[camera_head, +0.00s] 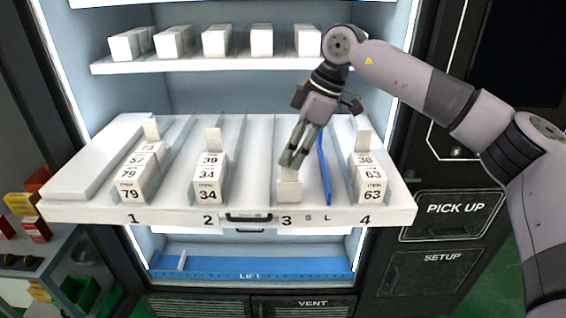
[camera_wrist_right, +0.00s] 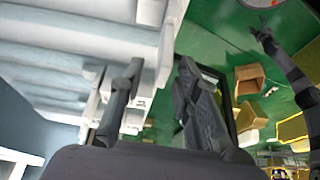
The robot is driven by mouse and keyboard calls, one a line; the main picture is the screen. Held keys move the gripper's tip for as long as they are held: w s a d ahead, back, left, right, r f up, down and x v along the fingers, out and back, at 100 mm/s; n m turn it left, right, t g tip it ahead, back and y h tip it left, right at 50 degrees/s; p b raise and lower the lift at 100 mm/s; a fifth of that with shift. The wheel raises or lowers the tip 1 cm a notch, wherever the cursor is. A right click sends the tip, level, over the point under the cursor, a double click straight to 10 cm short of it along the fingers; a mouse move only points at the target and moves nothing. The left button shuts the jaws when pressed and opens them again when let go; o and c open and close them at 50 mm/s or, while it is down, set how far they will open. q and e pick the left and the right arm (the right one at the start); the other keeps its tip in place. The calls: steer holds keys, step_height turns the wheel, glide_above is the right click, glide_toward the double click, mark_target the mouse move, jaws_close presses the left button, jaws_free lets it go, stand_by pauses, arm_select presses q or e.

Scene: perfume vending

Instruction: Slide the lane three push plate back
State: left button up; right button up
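The lane three push plate (camera_head: 289,190) is a plain white block at the front of lane three, just behind the "3" on the shelf's front edge. No labelled boxes show in that lane. My right gripper (camera_head: 290,160) points down at the plate's top from behind and above; whether it touches is unclear. In the right wrist view its two dark fingers (camera_wrist_right: 160,68) stand apart, with white shelf parts and green floor showing between them. A dark arm with a small claw-like end (camera_wrist_right: 264,34), probably my left gripper, shows at the upper right there; its opening is too small to judge.
The pulled-out white shelf (camera_head: 160,215) has labelled boxes in lanes one (camera_head: 130,190), two (camera_head: 207,190) and four (camera_head: 367,188). A blue strip (camera_head: 325,170) stands right of lane three. An upper shelf (camera_head: 200,64) holds white boxes. Lane three behind the plate looks clear.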

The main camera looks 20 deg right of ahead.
mark_target(283, 181)
steer(key=x, duration=0.2)
steer(key=shift+s+a+f+p, duration=0.15)
steer(key=shift+a+f+p, duration=0.1)
steer(key=shift+p, duration=0.1)
steer(key=shift+x, duration=1.1)
arm_select(q)
steer(key=shift+s+r, duration=0.55)
steer(key=shift+r, duration=0.15)
arm_select(e)
steer(key=shift+c, duration=0.6)
steer(key=c, duration=0.5)
arm_select(q)
steer(key=shift+w, duration=0.65)
arm_select(e)
jaws_close()
arm_select(q)
steer(key=shift+s, duration=0.15)
